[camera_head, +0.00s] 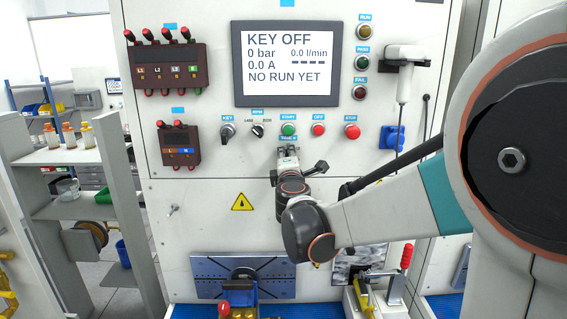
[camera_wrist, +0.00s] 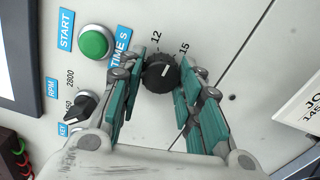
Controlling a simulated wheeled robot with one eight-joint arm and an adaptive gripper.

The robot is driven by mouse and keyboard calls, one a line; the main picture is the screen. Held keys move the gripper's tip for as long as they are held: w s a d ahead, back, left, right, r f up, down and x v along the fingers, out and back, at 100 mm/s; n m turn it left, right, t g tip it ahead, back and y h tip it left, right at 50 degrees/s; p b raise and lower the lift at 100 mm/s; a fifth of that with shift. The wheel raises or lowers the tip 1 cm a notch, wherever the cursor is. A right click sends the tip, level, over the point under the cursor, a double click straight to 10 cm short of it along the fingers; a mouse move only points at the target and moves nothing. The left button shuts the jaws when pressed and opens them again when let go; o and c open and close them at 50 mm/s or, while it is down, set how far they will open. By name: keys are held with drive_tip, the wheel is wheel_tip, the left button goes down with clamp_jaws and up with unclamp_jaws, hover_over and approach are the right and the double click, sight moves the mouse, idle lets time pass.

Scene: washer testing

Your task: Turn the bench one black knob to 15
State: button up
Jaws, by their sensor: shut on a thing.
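The black knob (camera_wrist: 158,78) is a ridged round dial with a short white pointer mark, below the blue "TIME S" label (camera_wrist: 120,45) in the wrist view. The numbers 12 (camera_wrist: 156,37) and 15 (camera_wrist: 185,47) are printed around it. The white mark slants up and right, roughly toward the 15; its exact reading is too small to tell. My gripper (camera_wrist: 161,72) has its teal-padded fingers on either side of the knob, shut on it. In the head view my gripper (camera_head: 288,158) reaches the panel under the green START button and hides the knob.
The green START button (camera_wrist: 94,42) and the RPM selector (camera_wrist: 82,105) sit close to the fingers. The screen (camera_head: 287,63) above reads KEY OFF and NO RUN YET. The red STOP button (camera_head: 352,132) and a blue socket (camera_head: 391,138) are to the right.

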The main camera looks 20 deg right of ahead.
drive_tip(key=m+b, duration=0.1)
drive_tip(key=m, duration=0.4)
drive_tip(key=shift+m, duration=0.4)
idle(0.3)
drive_tip(key=o, duration=1.1)
drive_tip(key=shift+c, duration=0.2)
drive_tip(key=v, duration=1.2)
drive_tip(key=shift+s, duration=0.1)
